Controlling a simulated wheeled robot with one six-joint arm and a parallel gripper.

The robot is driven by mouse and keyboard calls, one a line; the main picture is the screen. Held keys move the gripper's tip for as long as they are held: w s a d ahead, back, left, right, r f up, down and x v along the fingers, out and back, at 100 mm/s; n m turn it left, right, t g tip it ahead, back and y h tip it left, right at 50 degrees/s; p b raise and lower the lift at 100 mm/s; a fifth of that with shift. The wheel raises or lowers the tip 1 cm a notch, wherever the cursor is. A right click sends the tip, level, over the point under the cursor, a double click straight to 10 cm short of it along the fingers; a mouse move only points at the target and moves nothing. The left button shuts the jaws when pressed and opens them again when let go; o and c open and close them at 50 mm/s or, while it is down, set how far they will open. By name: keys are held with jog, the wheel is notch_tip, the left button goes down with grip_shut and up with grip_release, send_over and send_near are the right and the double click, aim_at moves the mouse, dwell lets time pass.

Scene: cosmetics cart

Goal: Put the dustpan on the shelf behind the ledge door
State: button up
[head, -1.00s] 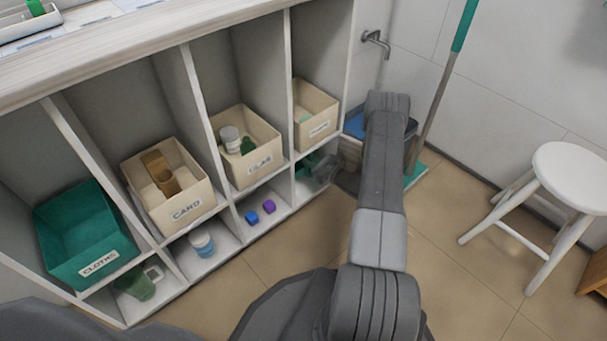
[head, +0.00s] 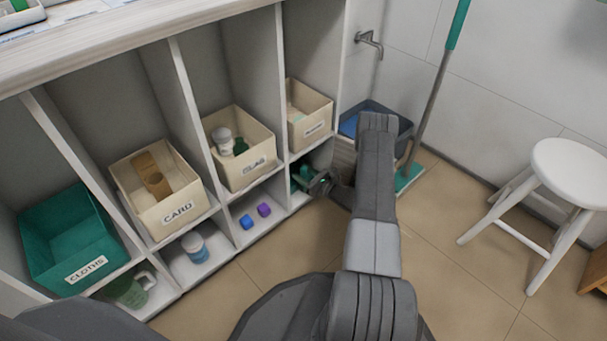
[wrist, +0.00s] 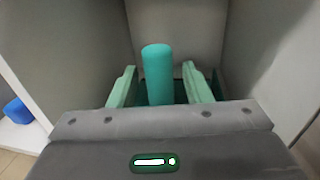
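The green dustpan (head: 301,178) is in the lower compartment at the right end of the shelf unit, partly hidden by my gripper (head: 318,184). In the wrist view its teal handle (wrist: 157,75) stands up between the two pale green fingers of my gripper (wrist: 159,70). A narrow gap shows on each side of the handle, so the fingers look open around it. The pan below is mostly hidden by the gripper body. I see no ledge door in these views.
Cream bins stand above, labelled CARD (head: 180,212) and GLAS (head: 253,170), beside a teal CLOTHS bin (head: 88,268).

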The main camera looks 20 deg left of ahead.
jog(key=shift+r, duration=0.2)
jog(key=p+v, duration=0.3)
jog(key=v, duration=0.9)
dwell(1.1)
